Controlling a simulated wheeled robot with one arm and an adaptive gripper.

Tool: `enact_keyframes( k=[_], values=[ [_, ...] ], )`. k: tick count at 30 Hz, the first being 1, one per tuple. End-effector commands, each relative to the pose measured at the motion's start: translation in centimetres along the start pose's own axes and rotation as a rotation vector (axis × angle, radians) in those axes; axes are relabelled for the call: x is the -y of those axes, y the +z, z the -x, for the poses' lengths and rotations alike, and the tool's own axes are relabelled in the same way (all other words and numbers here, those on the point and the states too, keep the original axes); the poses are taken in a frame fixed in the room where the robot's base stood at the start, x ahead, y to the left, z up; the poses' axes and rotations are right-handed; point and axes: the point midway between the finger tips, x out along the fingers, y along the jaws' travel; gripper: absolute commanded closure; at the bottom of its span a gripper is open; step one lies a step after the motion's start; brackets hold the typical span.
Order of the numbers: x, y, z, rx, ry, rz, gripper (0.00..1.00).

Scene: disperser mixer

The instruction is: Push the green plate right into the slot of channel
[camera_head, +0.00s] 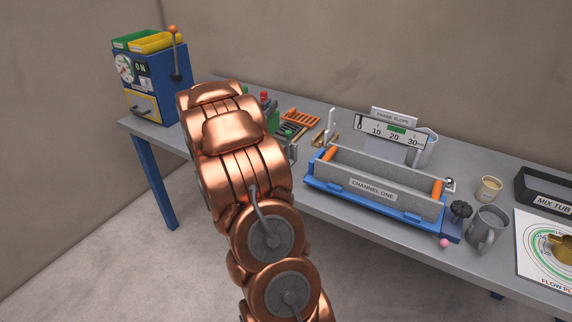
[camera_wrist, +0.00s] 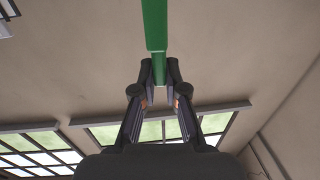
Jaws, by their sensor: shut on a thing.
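In the wrist view my gripper (camera_wrist: 159,78) is shut on the green plate (camera_wrist: 154,27). The plate shows as a narrow green strip running up from between the fingertips to the top edge of the picture. In the head view my arm hides the gripper and the plate it holds. The channel (camera_head: 373,187) is a long grey trough marked CHANNEL ONE in a blue base, with an orange part at each end. It stands on the table to the right of my arm.
The grey table (camera_head: 333,216) runs along the wall. A slope gauge (camera_head: 390,131) stands behind the channel. A grey mug (camera_head: 486,232), a small cup (camera_head: 489,189) and the black mix tub (camera_head: 545,191) are to its right. A blue machine (camera_head: 150,84) stands far left.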

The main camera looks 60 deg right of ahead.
Motion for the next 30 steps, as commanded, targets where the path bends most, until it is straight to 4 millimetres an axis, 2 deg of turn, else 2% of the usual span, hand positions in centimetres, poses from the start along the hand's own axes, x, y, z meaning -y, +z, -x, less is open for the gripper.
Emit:
enact_keyframes(
  k=[1,3,7,11,19,26,30],
  values=[
    [-1.4,0.0,-0.6,0.000,0.035,0.001,1.00],
    [-2.8,0.2,-1.2,0.000,0.073,0.001,1.00],
    [-4.2,0.5,-1.7,0.000,0.110,0.001,1.00],
    [-4.5,1.7,-1.7,-0.001,0.117,0.002,1.00],
    [-4.4,6.1,-1.7,0.000,0.115,0.002,1.00],
    [-4.4,7.5,-1.7,-0.002,0.114,0.001,1.00],
    [-4.5,9.4,-1.7,-0.001,0.116,0.001,1.00]
  ],
)
